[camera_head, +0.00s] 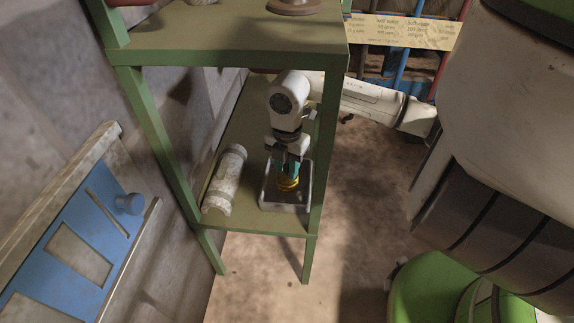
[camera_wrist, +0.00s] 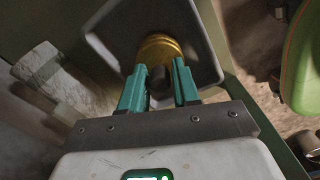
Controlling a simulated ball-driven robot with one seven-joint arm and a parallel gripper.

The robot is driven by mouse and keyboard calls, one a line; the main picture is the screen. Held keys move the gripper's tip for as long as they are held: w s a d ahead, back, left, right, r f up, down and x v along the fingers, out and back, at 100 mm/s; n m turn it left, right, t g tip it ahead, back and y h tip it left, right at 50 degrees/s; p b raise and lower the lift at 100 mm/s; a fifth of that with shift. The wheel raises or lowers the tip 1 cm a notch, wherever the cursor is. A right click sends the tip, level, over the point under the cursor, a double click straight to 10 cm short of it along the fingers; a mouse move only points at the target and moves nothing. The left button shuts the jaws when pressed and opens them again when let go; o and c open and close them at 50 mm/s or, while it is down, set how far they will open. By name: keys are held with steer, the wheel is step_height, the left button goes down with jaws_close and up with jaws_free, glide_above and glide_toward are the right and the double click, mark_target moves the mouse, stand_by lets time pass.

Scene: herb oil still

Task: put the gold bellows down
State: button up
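The gold bellows (camera_head: 288,183) is in the grey tray (camera_head: 303,190) on the lower shelf of the green rack. It also shows in the wrist view (camera_wrist: 160,46), with a dark part sticking up from it between my fingers. My gripper (camera_head: 292,166) points down over the tray, its teal fingers right at the bellows. In the wrist view the fingertips (camera_wrist: 159,66) stand on either side of the dark part. I cannot tell whether they press on it or leave a thin gap. My fingers hide part of the bellows, and whether it rests on the tray floor is unclear.
A mottled whitish cylinder (camera_head: 227,180) lies on the shelf left of the tray. The upper shelf (camera_head: 230,38) and the green posts (camera_head: 328,150) box my arm in. A blue panel (camera_head: 75,240) is on the wall at left. Brown floor (camera_head: 370,200) is open right of the rack.

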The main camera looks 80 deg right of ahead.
steer(key=shift+o, duration=1.3)
steer(key=shift+r+p, duration=2)
steer(key=shift+r, duration=1.95)
